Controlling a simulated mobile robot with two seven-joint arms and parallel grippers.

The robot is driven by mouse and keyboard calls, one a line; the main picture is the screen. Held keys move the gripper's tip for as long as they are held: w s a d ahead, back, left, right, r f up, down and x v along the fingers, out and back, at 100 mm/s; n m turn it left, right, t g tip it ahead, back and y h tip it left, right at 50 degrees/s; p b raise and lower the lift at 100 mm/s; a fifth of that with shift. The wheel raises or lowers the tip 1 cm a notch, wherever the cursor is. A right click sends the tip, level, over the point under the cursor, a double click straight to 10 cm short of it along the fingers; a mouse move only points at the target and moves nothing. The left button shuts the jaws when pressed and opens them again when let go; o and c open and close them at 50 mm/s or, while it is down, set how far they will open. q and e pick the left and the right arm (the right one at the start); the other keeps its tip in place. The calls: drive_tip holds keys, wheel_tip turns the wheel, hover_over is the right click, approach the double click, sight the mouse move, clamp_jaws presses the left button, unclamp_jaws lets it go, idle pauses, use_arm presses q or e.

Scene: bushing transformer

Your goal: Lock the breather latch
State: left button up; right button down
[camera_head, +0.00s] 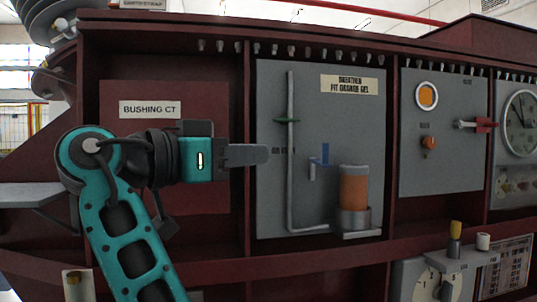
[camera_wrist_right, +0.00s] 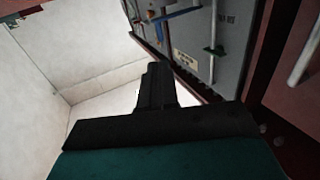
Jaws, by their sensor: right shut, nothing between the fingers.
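The breather panel (camera_head: 275,85) is grey, with a label reading roughly "BREATHER FIT ORANGE GEL" (camera_head: 349,85). An orange breather cylinder (camera_head: 354,190) with a grey cap and base stands at its lower right. A small blue latch-like part (camera_head: 319,160) sits just left of the cylinder; a blue bar also shows in the right wrist view (camera_wrist_right: 176,14). My right gripper (camera_head: 264,155) is shut and empty, pointing right over the panel's left edge, left of and apart from the blue part. Its dark fingers show in the right wrist view (camera_wrist_right: 157,72). My left gripper is not seen.
A grey pipe (camera_head: 291,185) with a green valve handle (camera_head: 287,121) runs down the panel between my fingertips and the blue part. A dark red frame post (camera_head: 248,215) stands at the panel's left.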

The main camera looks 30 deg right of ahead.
sight(324, 151)
drive_tip(key=d, duration=0.4)
drive_tip(key=w+d, duration=0.1)
drive_tip(key=d, duration=0.3)
drive_tip(key=w+d, duration=0.1)
drive_tip(key=d, duration=0.3)
drive_tip(key=shift+w+d, duration=0.15)
drive_tip(key=shift+d, duration=0.1)
